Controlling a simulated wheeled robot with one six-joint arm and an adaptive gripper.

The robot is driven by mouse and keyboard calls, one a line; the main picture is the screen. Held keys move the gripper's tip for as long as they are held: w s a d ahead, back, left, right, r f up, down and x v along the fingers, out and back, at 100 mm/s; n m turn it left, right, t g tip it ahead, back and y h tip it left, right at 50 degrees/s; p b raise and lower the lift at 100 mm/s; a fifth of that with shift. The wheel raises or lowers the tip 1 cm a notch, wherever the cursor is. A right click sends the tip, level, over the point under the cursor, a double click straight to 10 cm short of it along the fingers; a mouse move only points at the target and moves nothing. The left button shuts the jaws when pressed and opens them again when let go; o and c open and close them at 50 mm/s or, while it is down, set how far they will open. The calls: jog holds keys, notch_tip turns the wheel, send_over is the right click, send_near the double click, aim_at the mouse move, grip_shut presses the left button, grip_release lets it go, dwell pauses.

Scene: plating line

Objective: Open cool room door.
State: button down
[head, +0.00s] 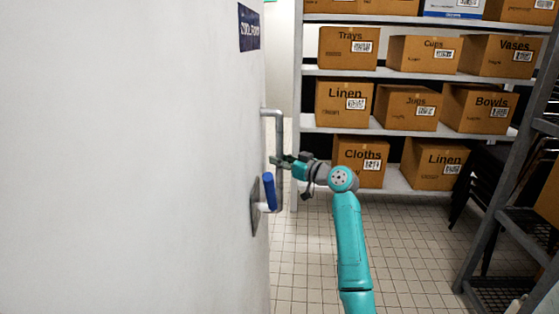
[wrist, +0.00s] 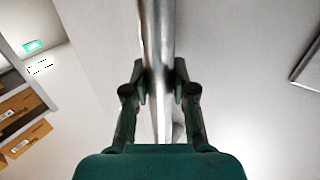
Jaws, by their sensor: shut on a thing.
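The cool room door (head: 140,160) is a large pale panel filling the left of the head view, with a dark blue sign (head: 249,28) near its top edge. A grey vertical bar handle (head: 278,135) stands out from it near its right edge. The wrist view shows the metal bar (wrist: 157,45) running between the two fingers (wrist: 160,88). The lever is mostly hidden there.
A shelf rack (head: 405,72) with labelled cardboard boxes stands at the back. A second dark rack (head: 510,190) stands at the right, with dark stacked items beside it. The tiled floor (head: 400,240) between door and racks is clear.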

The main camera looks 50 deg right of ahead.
jog(key=c, duration=0.9)
grip_release()
jog(key=shift+s, duration=0.15)
jog(key=s, duration=0.8)
jog(key=s+d, duration=0.1)
jog(key=s, duration=0.2)
jog(key=shift+s, duration=0.4)
jog(key=shift+a+f, duration=0.1)
